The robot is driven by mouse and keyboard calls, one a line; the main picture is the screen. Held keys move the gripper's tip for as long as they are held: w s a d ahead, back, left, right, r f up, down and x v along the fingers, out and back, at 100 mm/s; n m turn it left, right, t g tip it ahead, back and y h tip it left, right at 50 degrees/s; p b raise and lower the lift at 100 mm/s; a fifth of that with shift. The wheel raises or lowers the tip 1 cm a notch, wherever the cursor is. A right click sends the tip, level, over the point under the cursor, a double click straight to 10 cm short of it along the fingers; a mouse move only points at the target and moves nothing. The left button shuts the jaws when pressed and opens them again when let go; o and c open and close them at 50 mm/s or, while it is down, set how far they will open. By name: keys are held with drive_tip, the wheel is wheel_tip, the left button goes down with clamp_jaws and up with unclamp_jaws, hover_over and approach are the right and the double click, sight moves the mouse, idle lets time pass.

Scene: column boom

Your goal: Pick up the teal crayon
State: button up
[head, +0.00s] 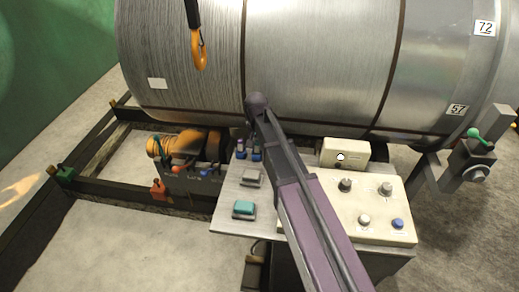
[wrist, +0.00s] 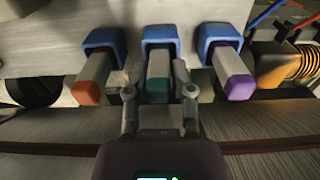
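In the wrist view, the teal crayon (wrist: 158,88) sticks out of the middle blue holder (wrist: 160,36), with a pale shaft and a teal end toward the camera. My gripper (wrist: 157,72) is open, with one finger on each side of the crayon. A gap shows between each finger and the crayon, so it is not gripped. In the head view, my arm hides the gripper and the teal crayon; a purple-tipped crayon (head: 241,144) shows just left of the arm.
In the wrist view, an orange-red crayon (wrist: 88,90) stands left in its blue holder and a purple crayon (wrist: 236,82) right, both close to the fingers.

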clamp_jaws()
drive_tip(key=shift+r, duration=0.15)
wheel_tip(320, 180, up, 10)
drive_tip(key=p, duration=1)
idle(0.8)
drive_tip(key=shift+s, duration=0.2)
